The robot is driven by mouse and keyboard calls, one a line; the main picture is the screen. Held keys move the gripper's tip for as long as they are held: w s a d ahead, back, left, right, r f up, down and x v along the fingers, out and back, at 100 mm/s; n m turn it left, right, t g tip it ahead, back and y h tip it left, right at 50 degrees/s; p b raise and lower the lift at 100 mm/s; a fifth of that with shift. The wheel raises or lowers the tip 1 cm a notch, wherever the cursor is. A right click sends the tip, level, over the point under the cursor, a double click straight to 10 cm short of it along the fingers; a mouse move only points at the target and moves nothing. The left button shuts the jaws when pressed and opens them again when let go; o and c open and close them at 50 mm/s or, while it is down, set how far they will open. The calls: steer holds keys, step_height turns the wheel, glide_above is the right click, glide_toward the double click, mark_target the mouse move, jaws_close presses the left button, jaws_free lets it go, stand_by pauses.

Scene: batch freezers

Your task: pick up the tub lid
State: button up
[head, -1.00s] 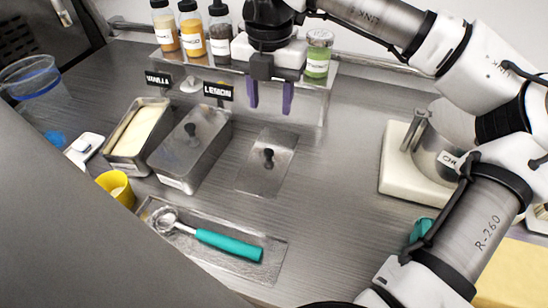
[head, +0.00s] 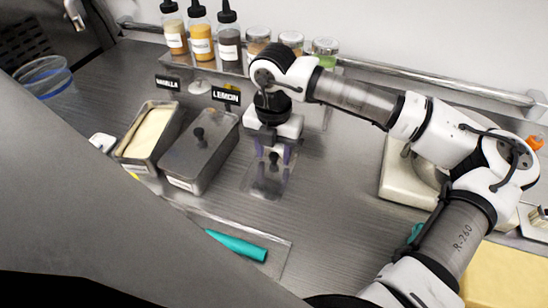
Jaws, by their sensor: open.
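A flat metal tub lid (head: 266,186) with a dark knob (head: 274,160) lies on the steel counter, right of the tubs. My gripper (head: 273,154) is over this lid, pointing down. It is open and empty, its two purple fingers on either side of the knob in this view. I cannot tell how far above the knob the fingertips are.
Several bottles and jars (head: 230,40) stand on a shelf behind my gripper. A teal-handled scoop (head: 236,246) lies on a clear tray (head: 283,258) in front. A cream-coloured appliance (head: 400,180) stands at the right. Bare counter lies between it and the lid.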

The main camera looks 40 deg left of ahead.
jaws_close()
stand_by(0.3)
